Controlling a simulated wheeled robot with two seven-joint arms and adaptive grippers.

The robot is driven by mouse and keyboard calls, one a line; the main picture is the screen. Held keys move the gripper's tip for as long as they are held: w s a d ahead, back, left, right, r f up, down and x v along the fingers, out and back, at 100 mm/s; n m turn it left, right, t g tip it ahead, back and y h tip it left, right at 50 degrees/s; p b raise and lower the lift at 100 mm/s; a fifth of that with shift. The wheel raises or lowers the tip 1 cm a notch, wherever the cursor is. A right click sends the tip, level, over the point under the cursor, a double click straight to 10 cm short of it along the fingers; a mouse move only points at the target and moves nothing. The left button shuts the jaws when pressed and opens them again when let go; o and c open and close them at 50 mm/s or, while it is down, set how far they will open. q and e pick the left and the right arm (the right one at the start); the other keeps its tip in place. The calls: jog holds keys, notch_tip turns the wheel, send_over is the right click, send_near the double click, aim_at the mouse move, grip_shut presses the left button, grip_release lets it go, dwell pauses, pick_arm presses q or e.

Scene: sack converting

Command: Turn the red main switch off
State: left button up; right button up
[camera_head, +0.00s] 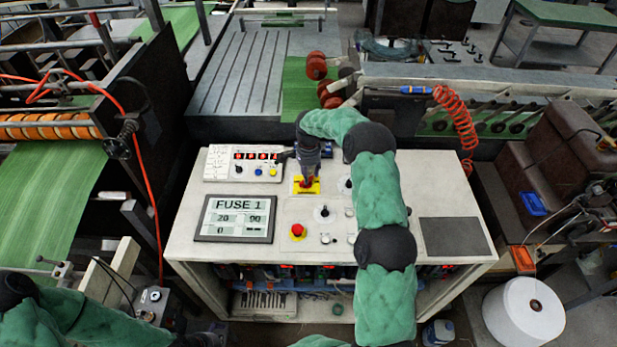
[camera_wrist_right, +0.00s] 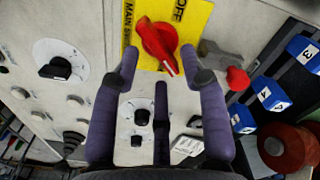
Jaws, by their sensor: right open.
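The red main switch (camera_wrist_right: 157,42) is a rotary handle on a yellow plate (camera_wrist_right: 195,18) marked "OFF" and "MAIN". In the right wrist view its white-marked tip points down and slightly right, away from the word "OFF". In the head view the yellow plate (camera_head: 314,188) lies on the pale console top, with the switch partly hidden. My right gripper (camera_head: 307,178) reaches down over the switch. In the right wrist view its fingers (camera_wrist_right: 160,72) are spread, one to each side of the handle's lower end; contact cannot be told.
On the console (camera_head: 260,262) are a "FUSE 1" display (camera_head: 236,218), a red mushroom button (camera_head: 297,230) on yellow, and several black knobs. In the right wrist view, numbered blue blocks (camera_wrist_right: 272,92) and a small red-tipped lever (camera_wrist_right: 237,78) stand right of the switch.

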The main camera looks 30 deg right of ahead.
jog(key=shift+f, duration=1.25)
grip_shut()
